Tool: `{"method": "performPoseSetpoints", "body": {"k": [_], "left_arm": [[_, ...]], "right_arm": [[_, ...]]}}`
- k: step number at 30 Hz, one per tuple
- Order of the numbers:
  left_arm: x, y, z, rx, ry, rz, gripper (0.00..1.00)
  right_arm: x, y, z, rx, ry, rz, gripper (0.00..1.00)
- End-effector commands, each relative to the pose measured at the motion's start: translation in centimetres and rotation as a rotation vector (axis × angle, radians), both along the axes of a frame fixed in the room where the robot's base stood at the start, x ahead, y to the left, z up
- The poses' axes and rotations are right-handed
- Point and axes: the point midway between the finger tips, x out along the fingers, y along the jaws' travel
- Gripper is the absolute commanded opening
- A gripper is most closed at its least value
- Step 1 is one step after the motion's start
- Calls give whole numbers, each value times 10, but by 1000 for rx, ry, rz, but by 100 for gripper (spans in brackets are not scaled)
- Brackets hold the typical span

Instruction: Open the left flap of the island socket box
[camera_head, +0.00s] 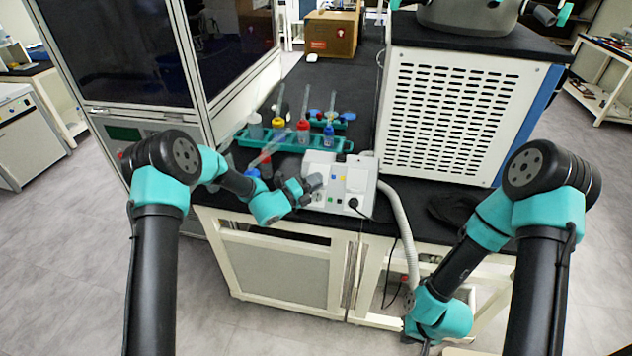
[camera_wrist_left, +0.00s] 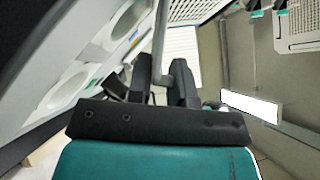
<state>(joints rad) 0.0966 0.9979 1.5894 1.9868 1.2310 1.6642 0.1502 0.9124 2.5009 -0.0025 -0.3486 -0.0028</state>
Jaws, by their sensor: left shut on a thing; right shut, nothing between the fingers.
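The white island socket box (camera_head: 346,203) stands at the front edge of the black bench in the head view. Its right flap (camera_head: 356,178) lies down over its half. My left gripper (camera_head: 312,184) is at the left half of the box. In the left wrist view its fingers (camera_wrist_left: 164,75) are shut on a thin grey edge (camera_wrist_left: 160,40), which looks like the left flap seen edge-on. How far the flap is tilted is hard to tell. My right gripper (camera_head: 420,338) hangs low at the front right, away from the box, shut and empty.
A teal rack (camera_head: 330,143) with colour-capped bottles stands behind the box. A white vented machine (camera_head: 450,115) stands right of it, and a glass-fronted cabinet (camera_head: 115,50) at the left. A grey corrugated hose (camera_head: 403,225) runs down beside the box.

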Motion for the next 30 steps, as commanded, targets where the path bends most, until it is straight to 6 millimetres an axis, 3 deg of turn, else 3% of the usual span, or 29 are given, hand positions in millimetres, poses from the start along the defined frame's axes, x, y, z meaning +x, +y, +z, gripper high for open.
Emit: {"method": "performPoseSetpoints", "body": {"k": [17,30], "left_arm": [[-1,0,8,10,65,-1,0],[0,0,30,47,348,-1,0]], "right_arm": [[0,0,0,0,0,0,0],[0,0,0,0,0,0,0]]}}
